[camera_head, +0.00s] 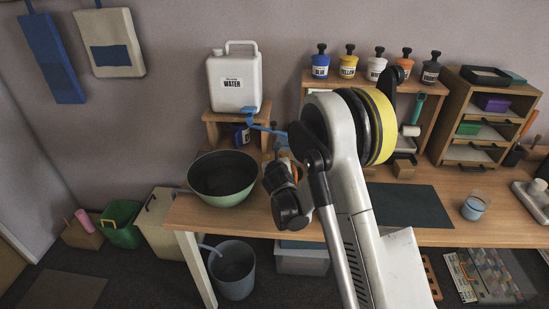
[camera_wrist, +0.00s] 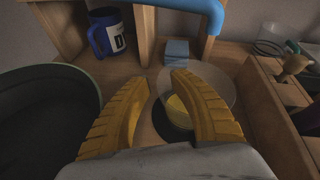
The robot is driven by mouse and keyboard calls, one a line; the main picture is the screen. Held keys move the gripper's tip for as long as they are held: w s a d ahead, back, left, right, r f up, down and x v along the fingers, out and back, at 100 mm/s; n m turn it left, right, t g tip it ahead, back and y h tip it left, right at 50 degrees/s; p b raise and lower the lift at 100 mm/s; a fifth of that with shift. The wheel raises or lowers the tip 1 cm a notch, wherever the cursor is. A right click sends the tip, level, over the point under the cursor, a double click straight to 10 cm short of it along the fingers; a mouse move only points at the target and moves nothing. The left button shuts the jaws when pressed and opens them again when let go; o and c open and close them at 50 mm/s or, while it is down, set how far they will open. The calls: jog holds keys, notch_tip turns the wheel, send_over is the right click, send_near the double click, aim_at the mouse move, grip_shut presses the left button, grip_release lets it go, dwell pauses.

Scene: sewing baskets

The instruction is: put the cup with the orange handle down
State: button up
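No cup with an orange handle can be made out for certain. In the wrist view a clear round vessel (camera_wrist: 222,82), with something yellowish low inside or under it, stands just beyond and partly behind my right finger. No handle shows on it. My gripper (camera_wrist: 160,80) has its two yellow ribbed fingers apart, low over the wooden tabletop, with no object clearly held between them. In the head view my arm hides most of this area. A blue mug (camera_wrist: 106,34) with a white label stands beyond the left finger; it also shows in the head view (camera_head: 241,135).
A green bowl (camera_head: 222,180) stands left of my gripper. The white water container (camera_head: 234,80) sits on a wooden stand (camera_head: 211,127), its blue tap (camera_wrist: 209,14) overhanging ahead. A wooden box edge is close on the right in the wrist view. A dark mat (camera_head: 410,205) lies clear.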

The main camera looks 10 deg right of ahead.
jog(key=shift+s+r, duration=0.1)
jog(key=shift+r, duration=0.1)
jog(key=s+d+r+m+g+p, duration=0.1)
jog(key=s+r+m+g+p, duration=0.1)
jog(key=s+r+m, duration=0.75)
jog(key=s+d+r+m+g+p, duration=0.1)
jog(key=s+r+m+g, duration=0.1)
jog(key=s+r+m, duration=1)
jog(key=s+a+f+m+g+y, duration=0.1)
jog(key=s+f+m, duration=0.1)
jog(key=s+m, duration=0.5)
jog(key=s+a+f+m+g+y, duration=0.1)
jog(key=s+m, duration=0.6)
jog(key=s, duration=0.7)
jog(key=shift+f+m, duration=0.35)
jog(key=shift+f, duration=0.15)
